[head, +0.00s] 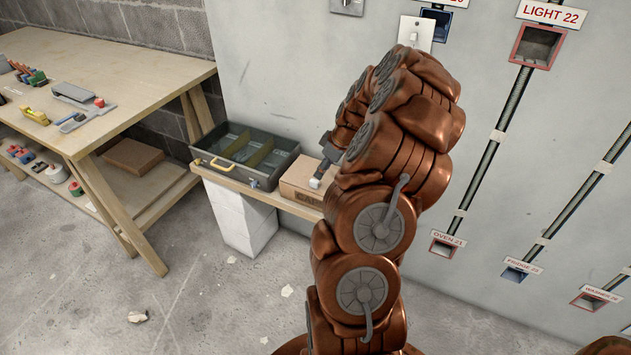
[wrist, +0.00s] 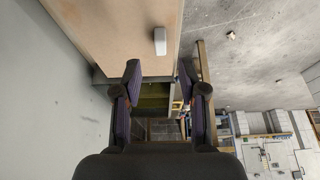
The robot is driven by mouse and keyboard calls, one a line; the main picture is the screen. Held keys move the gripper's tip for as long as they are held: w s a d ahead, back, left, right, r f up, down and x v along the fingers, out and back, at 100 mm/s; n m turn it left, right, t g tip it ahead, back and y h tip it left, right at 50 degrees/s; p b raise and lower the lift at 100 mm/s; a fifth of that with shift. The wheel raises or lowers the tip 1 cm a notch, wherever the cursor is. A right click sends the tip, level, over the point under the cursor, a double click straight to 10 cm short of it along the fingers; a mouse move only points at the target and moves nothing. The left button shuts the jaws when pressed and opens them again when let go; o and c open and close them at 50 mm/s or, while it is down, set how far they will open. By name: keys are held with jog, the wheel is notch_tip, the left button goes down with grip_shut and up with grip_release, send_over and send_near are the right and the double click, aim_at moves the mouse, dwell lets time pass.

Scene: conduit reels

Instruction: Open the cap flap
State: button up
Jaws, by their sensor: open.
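A cardboard box (head: 298,178), with lettering on its front that my arm partly covers, stands on the narrow wooden shelf beside the wall. Its tan top, which looks flat and closed, also fills the upper left of the wrist view (wrist: 110,30). A small white tab (wrist: 160,41) sits on that top near its edge; it shows in the head view too (head: 316,183). My gripper (wrist: 160,75) is open and empty, its two dark fingers apart at the near edge of the box. The tab lies ahead of the gap between them. In the head view my arm hides part of the gripper.
An open grey toolbox (head: 246,155) with compartments stands left of the cardboard box on the shelf (head: 215,175). White blocks (head: 240,222) support the shelf. A workbench (head: 130,70) with tools is farther left. The wall at right has labelled sockets. The floor between is mostly clear.

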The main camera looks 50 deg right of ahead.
aim_at(315, 181)
jog(key=shift+p+x, duration=0.3)
jog(key=shift+x, duration=3.1)
jog(key=shift+c, duration=0.3)
grip_shut()
